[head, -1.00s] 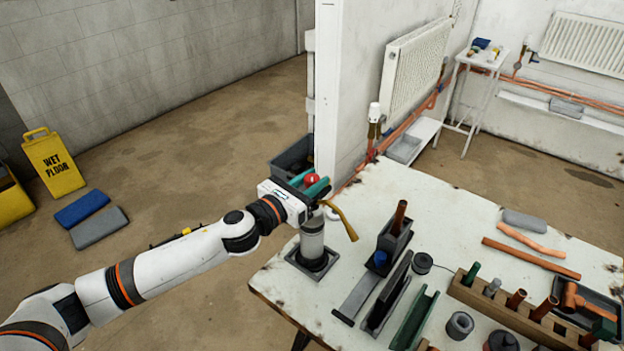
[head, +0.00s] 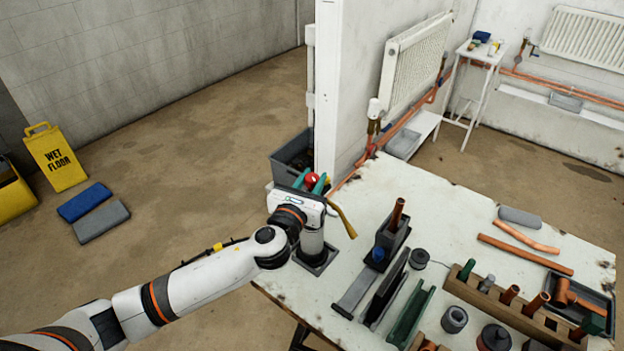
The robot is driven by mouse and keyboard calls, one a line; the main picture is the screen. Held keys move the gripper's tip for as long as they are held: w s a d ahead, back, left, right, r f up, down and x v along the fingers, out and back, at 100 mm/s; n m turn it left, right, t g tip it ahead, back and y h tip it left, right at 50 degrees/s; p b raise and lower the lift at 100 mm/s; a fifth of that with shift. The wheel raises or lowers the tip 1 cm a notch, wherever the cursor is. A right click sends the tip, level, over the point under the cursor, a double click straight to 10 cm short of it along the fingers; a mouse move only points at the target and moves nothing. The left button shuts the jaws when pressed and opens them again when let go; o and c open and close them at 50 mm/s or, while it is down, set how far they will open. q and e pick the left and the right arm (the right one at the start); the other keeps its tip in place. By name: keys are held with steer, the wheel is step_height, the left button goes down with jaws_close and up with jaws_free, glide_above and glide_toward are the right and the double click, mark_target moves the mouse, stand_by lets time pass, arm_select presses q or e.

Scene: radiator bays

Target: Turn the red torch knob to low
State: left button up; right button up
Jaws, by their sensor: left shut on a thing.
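The torch (head: 313,242) stands upright in a dark square base (head: 318,262) at the left edge of the workbench, with a brass nozzle (head: 343,216) bending off to the right. Its red knob (head: 312,181) is at the top, between the teal fingertips of my left gripper (head: 310,183). The gripper is shut on the knob, and its body hides part of the torch's upper end. The knob's low mark cannot be made out. My right gripper is not in view.
The white workbench (head: 450,205) carries a grey holder (head: 392,240), green and dark channels, a wooden rack (head: 510,308) and copper pipes (head: 525,254). A white wall end (head: 327,90) and a dark crate (head: 290,158) stand just behind the torch.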

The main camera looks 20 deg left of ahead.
arm_select(q)
steer(key=o, duration=1)
steer(key=shift+c, duration=0.2)
steer(key=shift+s, duration=0.1)
steer(key=s+a+b, duration=0.1)
steer(key=s+b, duration=0.1)
steer(key=s, duration=0.9)
steer(key=shift+s, duration=0.4)
steer(key=shift+f, duration=0.1)
